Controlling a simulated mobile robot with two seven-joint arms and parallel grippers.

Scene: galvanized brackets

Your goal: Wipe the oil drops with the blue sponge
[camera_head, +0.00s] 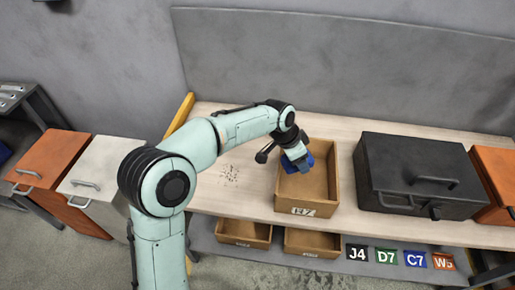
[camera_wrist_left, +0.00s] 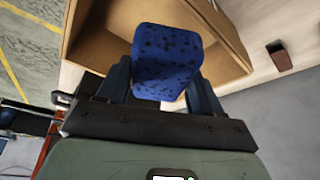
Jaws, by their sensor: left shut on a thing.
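The blue sponge (camera_head: 288,166), dark-speckled, is held between the fingers of my left gripper (camera_head: 295,160). In the left wrist view the sponge (camera_wrist_left: 167,58) sits between the two dark fingers of the gripper (camera_wrist_left: 160,75), which is shut on it. The sponge is at the open wooden box with a number label (camera_head: 334,186), over or inside its left part; I cannot tell how deep. The oil drops (camera_head: 229,174) are a patch of small dark specks on the pale bench top, left of the box. My right gripper is in neither view.
A black case (camera_head: 410,172) stands right of the box on the bench (camera_head: 240,201), with an orange case (camera_head: 493,180) beyond it. A small brown block (camera_wrist_left: 279,56) shows in the wrist view. Two wooden trays (camera_head: 243,233) are on the lower shelf.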

